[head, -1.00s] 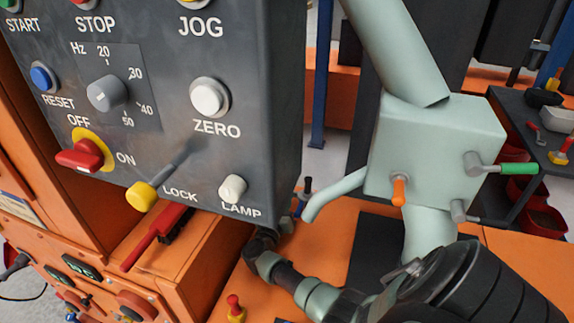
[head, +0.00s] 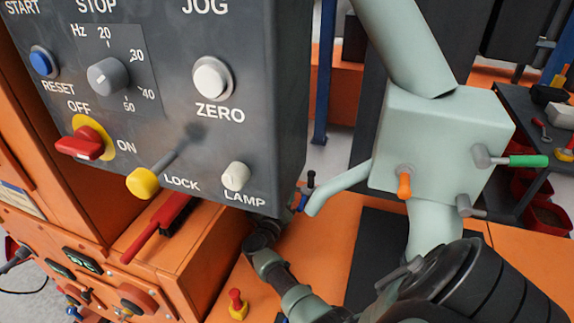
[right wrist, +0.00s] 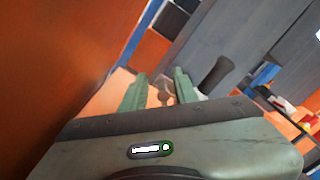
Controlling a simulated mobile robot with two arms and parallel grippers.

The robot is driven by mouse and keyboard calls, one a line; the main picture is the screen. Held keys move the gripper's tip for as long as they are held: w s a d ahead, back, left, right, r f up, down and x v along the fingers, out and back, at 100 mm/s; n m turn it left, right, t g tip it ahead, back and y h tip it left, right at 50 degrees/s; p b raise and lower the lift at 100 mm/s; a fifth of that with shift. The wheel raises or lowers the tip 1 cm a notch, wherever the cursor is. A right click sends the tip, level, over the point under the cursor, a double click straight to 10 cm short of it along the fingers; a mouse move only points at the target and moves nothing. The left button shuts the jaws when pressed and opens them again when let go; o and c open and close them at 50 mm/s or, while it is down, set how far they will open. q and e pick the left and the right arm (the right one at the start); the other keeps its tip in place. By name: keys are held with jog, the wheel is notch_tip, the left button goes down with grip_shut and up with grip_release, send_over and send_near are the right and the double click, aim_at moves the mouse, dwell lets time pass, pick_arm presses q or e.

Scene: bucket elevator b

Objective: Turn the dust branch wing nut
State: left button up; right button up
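I cannot pick out the dust branch wing nut for certain. A pale green duct box (head: 435,140) at right in the head view carries an orange handle (head: 404,185), a green-handled lever (head: 515,160) and a grey clamp-like fitting (head: 468,206). A thin bent pipe (head: 340,187) runs from its left side. My right arm enters from the lower right, and its far end passes behind the control panel, hiding the gripper there. In the right wrist view my right gripper (right wrist: 160,92) has its fingers apart, with a small blurred round thing beyond them. My left gripper is out of view.
The grey control panel (head: 255,120) with knobs and buttons fills the left of the head view. An orange surface (head: 335,265) lies below the duct, with a red-and-yellow knob (head: 236,305). A dark shelf with tools stands at far right. In the wrist view an orange wall (right wrist: 55,60) is close at left.

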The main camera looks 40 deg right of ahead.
jog(key=shift+s, duration=0.1)
